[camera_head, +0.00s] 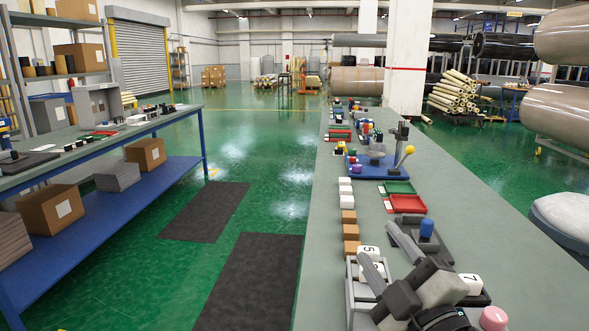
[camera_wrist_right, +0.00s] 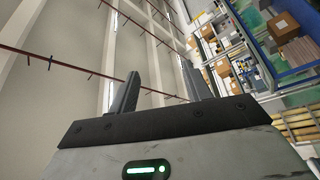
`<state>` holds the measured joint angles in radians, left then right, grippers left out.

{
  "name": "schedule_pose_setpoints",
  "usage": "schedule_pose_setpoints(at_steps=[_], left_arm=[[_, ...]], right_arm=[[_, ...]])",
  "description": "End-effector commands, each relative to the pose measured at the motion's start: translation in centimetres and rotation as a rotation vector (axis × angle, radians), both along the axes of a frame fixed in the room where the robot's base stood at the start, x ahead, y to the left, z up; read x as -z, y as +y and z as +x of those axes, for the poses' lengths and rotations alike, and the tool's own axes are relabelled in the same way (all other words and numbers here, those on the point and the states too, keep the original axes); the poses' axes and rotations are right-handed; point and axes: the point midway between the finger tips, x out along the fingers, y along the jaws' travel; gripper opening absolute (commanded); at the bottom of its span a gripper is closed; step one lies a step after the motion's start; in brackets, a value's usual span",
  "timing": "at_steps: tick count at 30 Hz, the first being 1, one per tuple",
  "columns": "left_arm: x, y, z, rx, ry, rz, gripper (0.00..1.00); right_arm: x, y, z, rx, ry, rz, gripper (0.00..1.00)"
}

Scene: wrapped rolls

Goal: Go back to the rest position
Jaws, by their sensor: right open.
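My right gripper (camera_head: 377,241) is at the bottom right of the head view, above the near part of the long grey-green workbench (camera_head: 330,225). Its two grey fingers are apart, with nothing between them. In the right wrist view the open fingers (camera_wrist_right: 160,69) point up against the ceiling and distant shelving, clear of any object. My left gripper is not in the head view.
Red (camera_head: 408,204) and green trays, brown blocks (camera_head: 350,232) and a blue fixture (camera_head: 372,168) lie further along.

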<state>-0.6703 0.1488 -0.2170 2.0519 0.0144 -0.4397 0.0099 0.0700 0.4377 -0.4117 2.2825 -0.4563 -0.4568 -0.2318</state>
Motion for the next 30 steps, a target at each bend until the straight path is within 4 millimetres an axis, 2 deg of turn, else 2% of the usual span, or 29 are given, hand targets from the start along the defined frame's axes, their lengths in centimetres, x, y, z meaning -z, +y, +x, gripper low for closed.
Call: schedule_pose_setpoints(at_steps=[1,3,6,9,15,21,26,30], left_arm=[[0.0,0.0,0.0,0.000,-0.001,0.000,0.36],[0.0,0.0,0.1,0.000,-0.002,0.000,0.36],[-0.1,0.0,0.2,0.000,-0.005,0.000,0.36],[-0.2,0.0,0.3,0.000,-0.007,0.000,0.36],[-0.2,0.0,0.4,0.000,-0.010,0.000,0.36],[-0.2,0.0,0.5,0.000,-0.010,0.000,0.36],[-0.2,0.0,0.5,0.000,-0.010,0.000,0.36],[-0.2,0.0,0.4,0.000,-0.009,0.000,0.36]], right_arm=[[3.8,-1.8,-0.5,0.077,0.184,0.107,0.49],[8.6,-3.8,-1.7,0.178,0.410,0.224,0.49],[14.6,-5.8,-4.9,0.305,0.698,0.355,0.49],[18.8,-6.8,-8.3,0.399,0.909,0.439,0.49],[23.6,-7.6,-14.1,0.527,1.193,0.536,0.49],[26.2,-7.7,-19.3,0.626,1.408,0.597,0.49],[27.6,-7.6,-23.2,0.697,1.561,0.633,0.49],[28.8,-6.9,-21.5,0.635,1.493,0.652,0.49]])
